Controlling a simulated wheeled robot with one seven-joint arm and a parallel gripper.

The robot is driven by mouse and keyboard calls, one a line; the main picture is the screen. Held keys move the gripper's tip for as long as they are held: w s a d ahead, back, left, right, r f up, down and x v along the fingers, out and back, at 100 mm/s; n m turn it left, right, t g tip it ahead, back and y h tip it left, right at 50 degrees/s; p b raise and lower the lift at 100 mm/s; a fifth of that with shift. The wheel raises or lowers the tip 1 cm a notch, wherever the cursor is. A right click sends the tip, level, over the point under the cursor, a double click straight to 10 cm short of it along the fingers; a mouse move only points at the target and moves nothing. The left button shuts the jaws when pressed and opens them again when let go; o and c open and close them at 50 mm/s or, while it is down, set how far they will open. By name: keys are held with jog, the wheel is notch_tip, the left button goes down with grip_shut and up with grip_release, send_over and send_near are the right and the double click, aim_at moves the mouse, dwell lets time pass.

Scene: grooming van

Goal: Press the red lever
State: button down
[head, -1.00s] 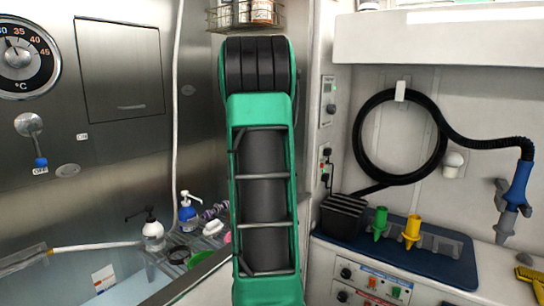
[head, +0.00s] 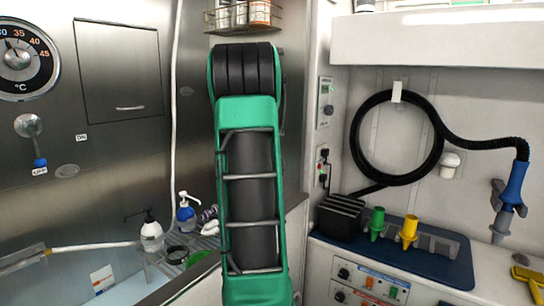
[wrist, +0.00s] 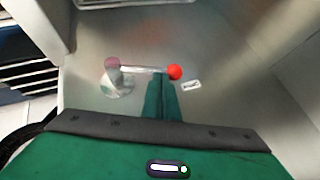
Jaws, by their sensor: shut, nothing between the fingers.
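The red lever shows in the wrist view as a silver arm lying nearly level, with a red ball knob (wrist: 175,72) at its right end. Its left end meets a round mount on a metal panel. My gripper (wrist: 161,80) is shut and empty, its green fingers close together. In that picture the fingertips overlap the lever arm just left of the red knob; I cannot tell whether they touch it. In the head view neither the red lever nor my gripper shows.
A small white label (wrist: 191,85) sits right of the knob. In the head view, a blue-tipped lever (head: 40,162) is below the temperature dial (head: 17,58). Pump bottles (head: 151,235) stand by the tub. A black hose (head: 356,142) and blue tray (head: 450,262) are at right.

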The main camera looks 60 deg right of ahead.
jog(key=d+r+v, duration=0.2)
jog(key=v, duration=1)
jog(key=shift+s+r, duration=0.15)
jog(key=shift+r, duration=0.05)
jog(key=s+a+f+n+y, duration=0.15)
jog(key=a+f, duration=0.25)
jog(key=a, duration=0.5)
jog(key=a+f+n+y, duration=0.25)
jog(key=a+f, duration=0.25)
jog(key=a, duration=0.3)
jog(key=s+a+f+n+y, duration=0.1)
jog(key=a+f+n, duration=0.25)
jog(key=a, duration=0.55)
jog(key=s+a+f+n+g+y, duration=0.1)
jog(key=s+a+f+n, duration=0.2)
jog(key=s+a+f, duration=0.4)
jog(key=s+a+f+n+g+y, duration=0.1)
jog(key=s+a+f+n, duration=0.3)
jog(key=a, duration=0.8)
notch_tip(320, 180, down, 3)
jog(key=s+g, duration=0.1)
jog(key=s, duration=0.1)
jog(key=shift+s+a+y, duration=0.2)
jog(key=shift+s+y, duration=0.15)
jog(key=shift+y, duration=0.05)
jog(key=shift+r, duration=0.1)
